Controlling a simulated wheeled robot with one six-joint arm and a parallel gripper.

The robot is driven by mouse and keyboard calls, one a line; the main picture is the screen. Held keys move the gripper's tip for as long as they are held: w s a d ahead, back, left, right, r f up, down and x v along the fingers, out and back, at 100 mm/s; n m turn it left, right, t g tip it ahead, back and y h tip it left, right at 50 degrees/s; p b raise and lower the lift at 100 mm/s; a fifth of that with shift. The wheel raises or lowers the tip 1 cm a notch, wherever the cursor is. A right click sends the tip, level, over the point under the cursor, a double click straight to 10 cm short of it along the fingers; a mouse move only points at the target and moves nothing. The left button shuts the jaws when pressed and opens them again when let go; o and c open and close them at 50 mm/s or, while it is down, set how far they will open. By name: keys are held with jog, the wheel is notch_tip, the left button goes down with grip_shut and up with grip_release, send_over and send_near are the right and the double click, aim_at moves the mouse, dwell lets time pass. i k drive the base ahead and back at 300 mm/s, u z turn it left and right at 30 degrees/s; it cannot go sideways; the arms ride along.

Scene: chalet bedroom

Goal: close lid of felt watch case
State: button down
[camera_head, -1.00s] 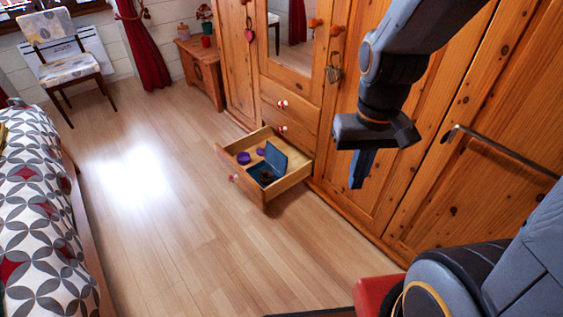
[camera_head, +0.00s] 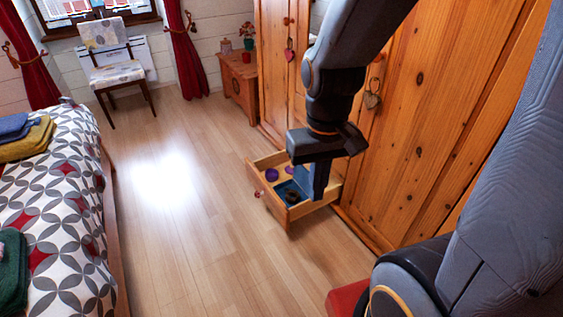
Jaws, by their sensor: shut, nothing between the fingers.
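The blue felt watch case (camera_head: 287,190) lies in the pulled-out wooden drawer (camera_head: 292,212) at the foot of the wardrobe. Something dark sits inside the case, and its lid is mostly hidden behind my gripper. My gripper (camera_head: 319,194) is shut and empty, pointing down. In the picture it overlaps the right part of the drawer, in front of the case. I cannot tell whether it touches the lid or how high above the drawer it is.
Small purple things (camera_head: 272,175) lie in the drawer beside the case. The wardrobe (camera_head: 400,150) stands to the right. The bed (camera_head: 60,220) is at the left, a chair (camera_head: 115,70) and a small cabinet (camera_head: 238,80) at the back. The floor between bed and drawer is clear.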

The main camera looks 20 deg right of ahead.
aim_at(301, 174)
jog(key=z, duration=0.05)
jog(key=i, duration=1.1)
jog(key=z, duration=0.65)
